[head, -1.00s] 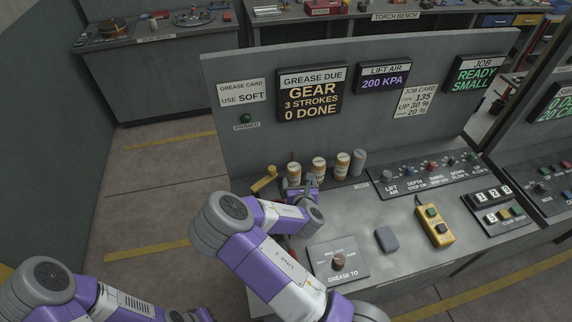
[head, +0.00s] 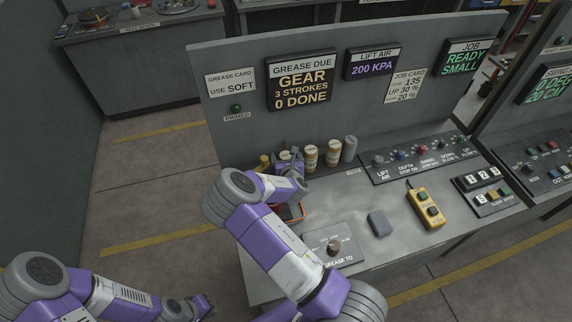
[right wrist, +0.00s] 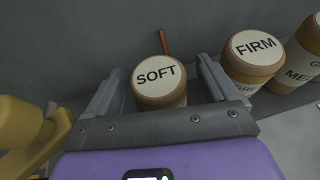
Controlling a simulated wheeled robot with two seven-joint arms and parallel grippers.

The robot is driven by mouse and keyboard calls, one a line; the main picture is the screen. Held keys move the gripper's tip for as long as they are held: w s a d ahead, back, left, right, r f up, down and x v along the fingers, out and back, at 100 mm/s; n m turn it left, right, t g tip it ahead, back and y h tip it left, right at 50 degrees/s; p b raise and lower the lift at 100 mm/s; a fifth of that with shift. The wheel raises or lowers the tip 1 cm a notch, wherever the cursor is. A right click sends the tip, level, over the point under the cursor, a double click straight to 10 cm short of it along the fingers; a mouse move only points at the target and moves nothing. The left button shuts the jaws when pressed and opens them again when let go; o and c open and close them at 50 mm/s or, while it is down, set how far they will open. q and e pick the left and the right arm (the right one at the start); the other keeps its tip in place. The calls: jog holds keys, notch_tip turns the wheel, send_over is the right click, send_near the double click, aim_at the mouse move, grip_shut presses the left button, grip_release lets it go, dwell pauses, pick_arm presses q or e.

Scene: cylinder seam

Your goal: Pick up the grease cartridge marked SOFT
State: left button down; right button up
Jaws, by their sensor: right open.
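The SOFT cartridge (right wrist: 158,82), with a brown rim and pale lettered cap, stands between the two fingers of my right gripper (right wrist: 155,88) in the right wrist view. The fingers are open on either side of it, with a gap visible at least on the right. In the head view my right gripper (head: 290,158) is at the left end of the cartridge row and mostly hides that cartridge. The FIRM cartridge (right wrist: 254,57) stands just right of the right finger. My left gripper (head: 199,306) is low at the left, away from the bench, its jaws too small to read.
More cartridges stand to the right, one pale (head: 333,152) and one grey (head: 349,148). A yellow part (right wrist: 25,130) is close left of my right gripper. A panel wall (head: 225,120) rises behind the row. A yellow pendant (head: 426,207) and grey block (head: 379,223) lie on the bench.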

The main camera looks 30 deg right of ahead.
jog(key=c, duration=1.3)
